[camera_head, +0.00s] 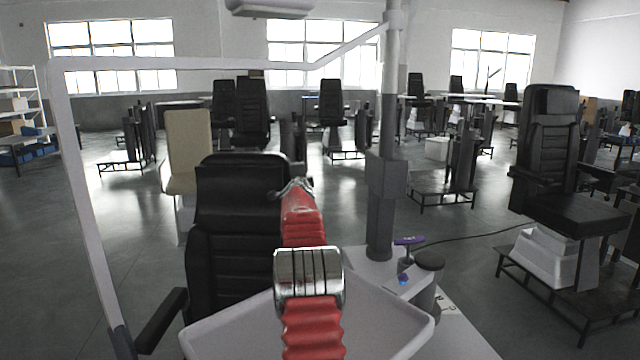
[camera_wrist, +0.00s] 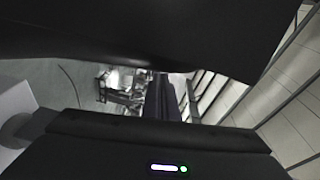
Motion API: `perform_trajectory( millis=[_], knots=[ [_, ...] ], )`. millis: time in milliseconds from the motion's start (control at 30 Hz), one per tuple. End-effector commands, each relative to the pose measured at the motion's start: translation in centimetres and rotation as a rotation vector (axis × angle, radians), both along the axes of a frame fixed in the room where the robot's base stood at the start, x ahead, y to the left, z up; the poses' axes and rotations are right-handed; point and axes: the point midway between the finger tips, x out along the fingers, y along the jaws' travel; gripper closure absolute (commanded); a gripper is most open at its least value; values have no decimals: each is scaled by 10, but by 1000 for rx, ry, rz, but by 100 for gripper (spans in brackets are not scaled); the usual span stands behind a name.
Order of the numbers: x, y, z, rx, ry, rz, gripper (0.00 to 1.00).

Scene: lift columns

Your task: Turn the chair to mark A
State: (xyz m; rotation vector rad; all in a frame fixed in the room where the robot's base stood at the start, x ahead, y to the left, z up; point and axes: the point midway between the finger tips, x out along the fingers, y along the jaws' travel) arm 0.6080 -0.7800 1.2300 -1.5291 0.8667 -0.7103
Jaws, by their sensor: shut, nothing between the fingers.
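The black padded chair (camera_head: 238,235) stands close in front of me, with its tall backrest towards the camera and an armrest at lower left. My red arm reaches over a white tray to the chair's right side. My gripper (camera_head: 293,187) is a small grey shape at the arm's far end, beside the backrest; it is shut and empty. Its fingers are hard to make out, and I cannot tell whether it touches the chair. In the wrist view dark surfaces fill the top and bottom. Small dark marks (camera_head: 447,308) show on the white base at lower right; I cannot read an A.
A grey column (camera_head: 380,215) rises right of the chair. A round dark-topped post (camera_head: 429,265) and a purple-topped lever (camera_head: 408,241) stand on the white base. A white frame (camera_head: 85,200) passes at left. Another black chair (camera_head: 550,160) stands at right. Floor at left is clear.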

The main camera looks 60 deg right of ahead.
Motion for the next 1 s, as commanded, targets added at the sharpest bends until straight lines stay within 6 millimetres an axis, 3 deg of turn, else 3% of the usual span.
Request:
perform_trajectory(
  millis=[200,1000],
  knots=[
    [-16,-13,3,-2,2,-1,100],
    [-54,30,5,0,1,2,100]
  ],
)
